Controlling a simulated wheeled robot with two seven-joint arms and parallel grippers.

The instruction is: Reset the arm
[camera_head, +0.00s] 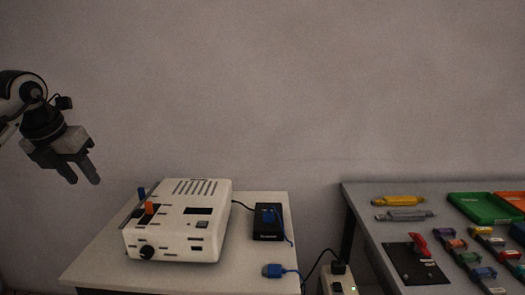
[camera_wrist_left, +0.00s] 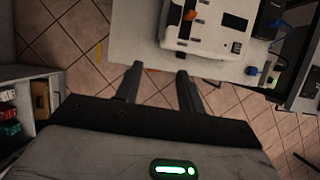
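My left gripper (camera_head: 83,170) hangs in the air at the left of the head view, above and to the left of the small white table. Its two fingers are apart with nothing between them. In the left wrist view the fingers of the left gripper (camera_wrist_left: 157,78) point toward the table edge, over the tiled floor. My right gripper is in neither view.
A white device (camera_head: 180,222) with orange and blue knobs stands on the white table (camera_head: 100,262). Beside it are a black box (camera_head: 267,234) and a blue cable plug (camera_head: 272,270). A power strip (camera_head: 338,284) stands between the tables. The grey table (camera_head: 362,208) holds tools and a green tray (camera_head: 484,208).

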